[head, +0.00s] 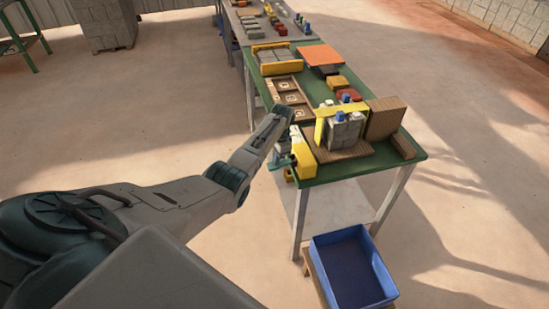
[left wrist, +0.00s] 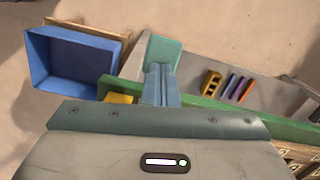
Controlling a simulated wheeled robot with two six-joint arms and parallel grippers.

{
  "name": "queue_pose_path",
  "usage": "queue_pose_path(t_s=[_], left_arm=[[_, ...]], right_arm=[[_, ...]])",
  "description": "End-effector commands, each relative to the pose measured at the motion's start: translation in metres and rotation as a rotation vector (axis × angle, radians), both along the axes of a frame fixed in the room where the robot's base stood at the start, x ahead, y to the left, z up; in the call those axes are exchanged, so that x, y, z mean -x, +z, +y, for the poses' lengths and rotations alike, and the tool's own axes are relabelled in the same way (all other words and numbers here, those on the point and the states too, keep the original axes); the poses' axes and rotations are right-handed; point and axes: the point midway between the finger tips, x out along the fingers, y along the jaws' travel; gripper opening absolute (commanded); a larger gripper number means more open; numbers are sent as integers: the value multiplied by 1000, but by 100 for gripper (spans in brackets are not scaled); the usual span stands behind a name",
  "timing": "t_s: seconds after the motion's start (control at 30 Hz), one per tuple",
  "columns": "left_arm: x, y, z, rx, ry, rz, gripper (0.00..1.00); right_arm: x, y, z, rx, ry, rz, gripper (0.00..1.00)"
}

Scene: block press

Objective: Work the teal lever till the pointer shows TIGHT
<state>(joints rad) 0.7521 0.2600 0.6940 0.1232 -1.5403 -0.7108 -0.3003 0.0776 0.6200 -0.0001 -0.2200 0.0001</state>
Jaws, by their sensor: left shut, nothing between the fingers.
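The yellow press (head: 303,155) stands at the near left corner of the green table. The teal lever (head: 279,163) sticks out at its left side, over the table edge. In the left wrist view the lever's teal end (left wrist: 164,49) lies just past my fingertips. My left gripper (left wrist: 160,70) is shut with nothing between its fingers, and its tips are at or touching the teal end; I cannot tell which. In the head view my left arm reaches to the press and hides part of it. The pointer and its TIGHT mark cannot be made out. My right gripper is out of view.
Grey blocks in a yellow frame (head: 326,126) stand on a brown board beside the press. A wooden tray (head: 287,92) lies behind. A blue bin (head: 350,268) sits below the table's near end. The floor left of the table is clear.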

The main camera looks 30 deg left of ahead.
Motion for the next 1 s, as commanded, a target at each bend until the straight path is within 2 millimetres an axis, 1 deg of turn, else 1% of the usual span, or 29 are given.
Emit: queue_pose_path(t_s=[0.07,0.17,0.3,0.67,0.77,0.87,1.0], left_arm=[[-3,-2,-5,5,-3,0,0],[-12,-1,-10,7,-3,-2,0],[-26,5,-18,6,-4,-2,0],[-26,11,-17,3,-2,1,0],[-27,20,-17,2,-2,-1,0],[-28,38,-18,0,-2,-2,0],[-31,67,-20,0,-1,-4,0]], right_arm=[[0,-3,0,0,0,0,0],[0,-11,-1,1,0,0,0],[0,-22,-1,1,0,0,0],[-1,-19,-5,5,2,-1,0],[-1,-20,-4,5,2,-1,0],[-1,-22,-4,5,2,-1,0],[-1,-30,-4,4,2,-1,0]])
